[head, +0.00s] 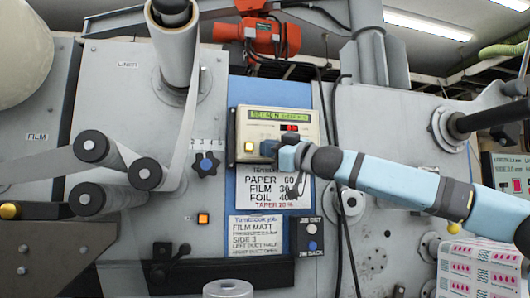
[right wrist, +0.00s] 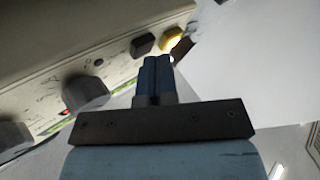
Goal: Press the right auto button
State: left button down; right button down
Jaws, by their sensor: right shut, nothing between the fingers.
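A beige control panel (head: 240,120) with a green display (head: 279,115) is mounted on the blue strip of the machine. A lit yellow button (head: 249,147) sits at its lower left. In the right wrist view the yellow button (right wrist: 171,40) is beside a dark square button (right wrist: 143,44). I cannot read an "auto" label on either. My right gripper (head: 268,148) is in front of the panel's lower part, just right of the yellow button. In the wrist view its blue fingers (right wrist: 155,70) are together and empty, tips just short of the buttons. Contact cannot be told. My left gripper is out of view.
Dark knobs (right wrist: 85,92) stick out of the panel in the wrist view. A separate orange lit button (head: 203,218) and a star-shaped knob (head: 206,164) are to the left. Rollers (head: 92,147) project further left, and black cables hang right of the panel.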

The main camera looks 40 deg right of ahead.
dwell(0.4)
jog(key=shift+s+a, duration=0.35)
jog(key=shift+s, duration=0.3)
jog(key=s+a+p, duration=0.1)
jog(key=s+a, duration=0.2)
jog(key=s, duration=0.2)
jog(key=shift+s, duration=0.15)
dwell(0.6)
